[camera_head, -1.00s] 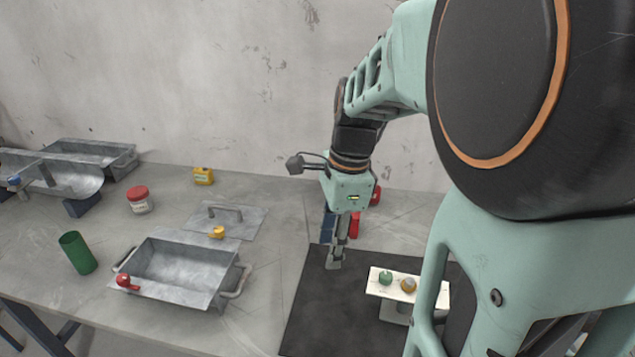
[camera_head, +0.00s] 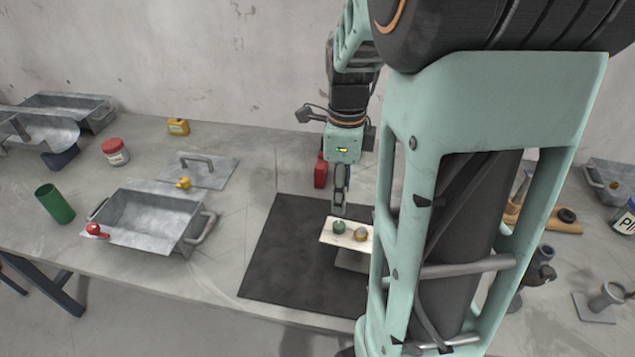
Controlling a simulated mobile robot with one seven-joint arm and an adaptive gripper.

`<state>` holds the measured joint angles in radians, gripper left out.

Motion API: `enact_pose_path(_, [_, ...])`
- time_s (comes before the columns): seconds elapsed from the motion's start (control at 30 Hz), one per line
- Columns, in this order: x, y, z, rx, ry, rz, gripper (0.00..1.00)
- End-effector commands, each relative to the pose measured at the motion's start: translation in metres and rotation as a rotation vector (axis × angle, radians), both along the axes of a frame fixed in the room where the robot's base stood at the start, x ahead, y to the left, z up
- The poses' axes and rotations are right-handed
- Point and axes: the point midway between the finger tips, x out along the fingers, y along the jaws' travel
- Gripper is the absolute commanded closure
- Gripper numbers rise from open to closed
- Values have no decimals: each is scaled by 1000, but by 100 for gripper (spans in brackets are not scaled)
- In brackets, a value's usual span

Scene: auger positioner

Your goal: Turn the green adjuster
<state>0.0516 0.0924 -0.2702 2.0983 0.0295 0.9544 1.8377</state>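The green adjuster (camera_head: 339,227) is a small round knob on top of a cream-coloured panel (camera_head: 328,238). An orange-brown knob (camera_head: 361,234) sits beside it on the right. The panel stands on a grey base on a black mat (camera_head: 285,246). My gripper (camera_head: 339,211) points down just behind the green adjuster, with its tips close to the panel's far edge. I cannot tell whether the fingers touch anything or how far apart they are. My arm covers the right end of the panel.
A metal tray (camera_head: 150,220) with side handles stands left of the mat. A red container (camera_head: 320,171) stands behind the mat. Pipe fittings lie at right.

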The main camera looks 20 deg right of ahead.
Motion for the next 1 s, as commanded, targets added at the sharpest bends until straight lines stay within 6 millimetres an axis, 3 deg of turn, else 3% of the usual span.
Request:
enact_pose_path(0.3, [-2,0,-61,1,5,0,62])
enact_pose_path(0.5, [-1,0,-87,0,2,1,62])
enact_pose_path(0.9, [0,0,-95,0,0,1,62])
enact_pose_path(1.0, [0,0,-95,0,0,1,72])
